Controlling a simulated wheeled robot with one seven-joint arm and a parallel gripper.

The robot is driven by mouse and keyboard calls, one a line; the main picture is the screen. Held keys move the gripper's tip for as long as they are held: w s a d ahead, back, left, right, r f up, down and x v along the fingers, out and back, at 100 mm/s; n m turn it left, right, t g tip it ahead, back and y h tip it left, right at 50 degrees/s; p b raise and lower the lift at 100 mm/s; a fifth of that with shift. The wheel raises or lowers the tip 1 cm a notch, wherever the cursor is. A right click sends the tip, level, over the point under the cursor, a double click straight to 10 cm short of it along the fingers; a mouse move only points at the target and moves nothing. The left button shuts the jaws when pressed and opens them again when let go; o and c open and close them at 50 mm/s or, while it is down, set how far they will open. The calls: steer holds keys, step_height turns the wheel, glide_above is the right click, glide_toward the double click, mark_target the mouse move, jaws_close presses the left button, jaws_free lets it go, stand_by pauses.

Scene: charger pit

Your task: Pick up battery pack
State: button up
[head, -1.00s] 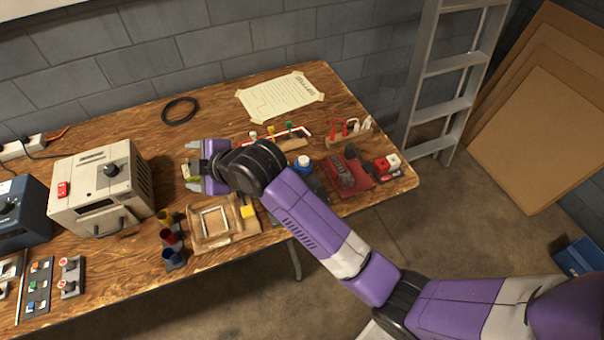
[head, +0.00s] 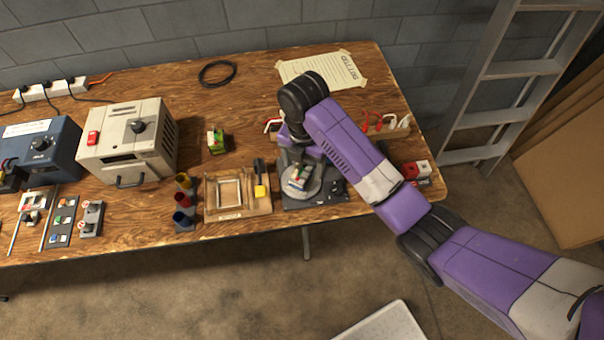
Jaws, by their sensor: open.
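A small block with green, white and red faces (head: 217,141) stands alone on the bench, right of the beige box. Another small white block with coloured marks (head: 298,178) lies on a round grey plate (head: 314,190) on a dark base. I cannot tell for sure which of the two is the battery pack. My gripper (head: 296,165) is open and points down over the plate, close to the white block. My wrist and arm hide part of the jaws, and contact with the block cannot be told.
A wooden frame tray (head: 210,202) and coloured cups (head: 184,199) stand left of the plate. The beige box (head: 130,148) is farther left. Red and white items (head: 414,170) sit at the right edge. Bare bench lies behind the tray.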

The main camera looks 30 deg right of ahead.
mark_target(301, 172)
steer(key=shift+w+a+f+p, duration=0.1)
steer(key=shift+w+f+p, duration=0.1)
steer(key=shift+f, duration=1)
steer(key=shift+w+f+p, duration=0.1)
steer(key=shift+w+f, duration=0.05)
steer(key=shift+f, duration=1)
jaws_close()
